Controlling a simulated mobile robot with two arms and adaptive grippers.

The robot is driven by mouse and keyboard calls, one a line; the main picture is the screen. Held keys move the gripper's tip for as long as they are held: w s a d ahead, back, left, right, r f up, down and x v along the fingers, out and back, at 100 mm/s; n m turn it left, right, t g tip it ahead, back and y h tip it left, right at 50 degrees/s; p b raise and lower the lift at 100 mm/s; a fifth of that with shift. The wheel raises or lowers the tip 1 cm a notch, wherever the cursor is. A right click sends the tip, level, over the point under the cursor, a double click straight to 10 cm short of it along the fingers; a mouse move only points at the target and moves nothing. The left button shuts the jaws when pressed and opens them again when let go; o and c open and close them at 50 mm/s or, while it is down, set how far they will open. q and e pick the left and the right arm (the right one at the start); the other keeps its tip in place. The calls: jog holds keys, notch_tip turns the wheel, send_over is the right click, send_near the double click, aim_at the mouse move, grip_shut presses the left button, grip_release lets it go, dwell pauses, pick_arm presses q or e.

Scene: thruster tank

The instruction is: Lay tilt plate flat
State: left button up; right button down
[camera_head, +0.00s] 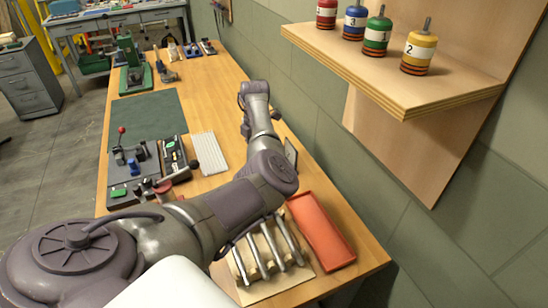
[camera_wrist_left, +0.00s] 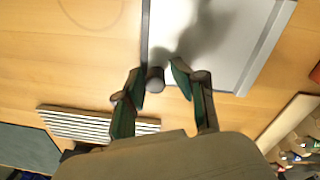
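In the left wrist view a pale grey plate with a raised grey edge (camera_wrist_left: 212,38), which looks like the tilt plate, fills the upper right. I cannot tell its exact tilt there. In the head view a small dark-edged panel (camera_head: 291,152), likely the same plate, stands at the table's right edge, partly behind my left arm. My left gripper (camera_wrist_left: 156,80) is open, its green-padded fingers apart. A round grey knob sits between the fingertips at the plate's near corner; contact cannot be told. In the head view my arm hides this gripper. My right gripper is not in view.
A ribbed white panel (camera_head: 208,153) lies beside a lever box (camera_head: 145,170). A red tray (camera_head: 321,231) and a wooden rack with metal rods (camera_head: 262,262) stand at the near end. A shelf (camera_head: 395,75) with numbered weights overhangs the right. A green mat (camera_head: 148,115) is clear.

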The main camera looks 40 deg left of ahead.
pick_arm(q)
jog(key=shift+w+a+r+p, duration=0.1)
jog(key=shift+r+p, duration=0.3)
jog(key=shift+r, duration=0.1)
notch_tip(320, 180, up, 6)
jog(key=p, duration=0.5)
jog(key=shift+r+p, duration=0.15)
jog(key=shift+p, duration=0.2)
